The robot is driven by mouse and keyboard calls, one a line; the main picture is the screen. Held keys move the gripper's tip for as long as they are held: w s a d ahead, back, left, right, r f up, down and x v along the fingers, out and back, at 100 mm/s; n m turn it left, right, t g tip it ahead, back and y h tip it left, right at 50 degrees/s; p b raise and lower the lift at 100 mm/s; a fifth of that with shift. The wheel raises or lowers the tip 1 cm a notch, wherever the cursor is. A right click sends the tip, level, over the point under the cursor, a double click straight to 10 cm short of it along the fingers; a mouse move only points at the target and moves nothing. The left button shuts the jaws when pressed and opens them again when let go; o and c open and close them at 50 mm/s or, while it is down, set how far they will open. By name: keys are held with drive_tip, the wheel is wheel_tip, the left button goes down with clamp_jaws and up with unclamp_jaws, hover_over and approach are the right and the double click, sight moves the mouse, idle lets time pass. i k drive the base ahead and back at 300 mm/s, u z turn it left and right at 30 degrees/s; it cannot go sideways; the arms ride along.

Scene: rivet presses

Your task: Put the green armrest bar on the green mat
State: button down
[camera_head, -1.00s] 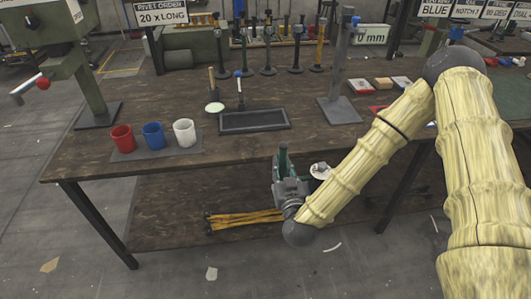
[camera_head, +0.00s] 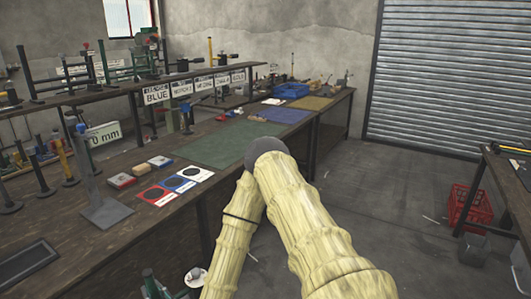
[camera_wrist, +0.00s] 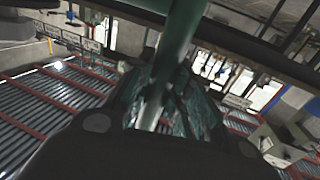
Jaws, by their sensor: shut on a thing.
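The green armrest bar (camera_wrist: 181,32) runs up and away from my gripper (camera_wrist: 168,95) in the wrist view, held between its dark fingers. In the head view only the upper end of the bar (camera_head: 150,285) shows at the bottom edge, in front of the bench and below its top. Most of my gripper is cut off there. The green mat (camera_head: 225,143) lies flat and bare on the bench top, farther off and to the right of the bar. My arm covers its near right corner.
Red, blue and white cards (camera_head: 178,183) lie left of the mat, with small boxes (camera_head: 122,181) behind. A grey post stand (camera_head: 108,213) stands further left. Blue (camera_head: 283,114) and olive (camera_head: 312,102) mats lie beyond. A shelf with signs backs the bench. Open floor lies right.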

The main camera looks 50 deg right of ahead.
sight(225, 144)
drive_tip(key=z, duration=0.35)
drive_tip(key=k, duration=0.4)
drive_tip(key=z, duration=0.85)
drive_tip(key=i, duration=0.55)
drive_tip(key=z, duration=0.7)
drive_tip(key=i, duration=1.3)
drive_tip(key=u, duration=0.95)
drive_tip(key=i, duration=0.35)
drive_tip(key=u, duration=0.15)
